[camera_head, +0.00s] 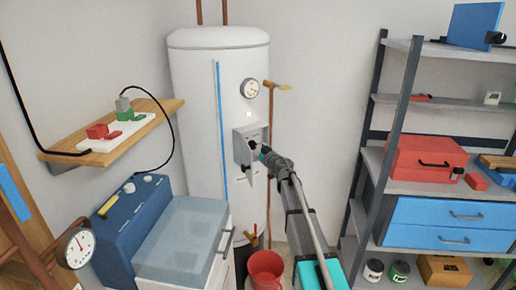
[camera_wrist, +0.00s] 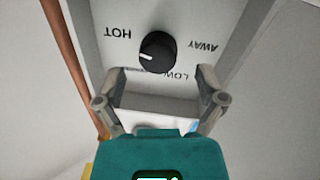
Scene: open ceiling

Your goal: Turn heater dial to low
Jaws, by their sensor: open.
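The heater is a tall white tank (camera_head: 197,110) in the head view, with a grey control box (camera_head: 243,143) on its front. In the wrist view its black round dial (camera_wrist: 158,50) sits on a pale panel (camera_wrist: 120,55) with upside-down labels HOT at left, AWAY at right and LOW at lower right. A small white mark on the dial points left and slightly down, toward the HOT side. My gripper (camera_wrist: 162,76) is open and empty, its two fingers apart just below the dial. In the head view my gripper (camera_head: 262,155) is in front of the control box and partly hides it.
A copper pipe (camera_wrist: 74,75) runs along the left in the wrist view. A round gauge (camera_head: 250,88) is above the box.

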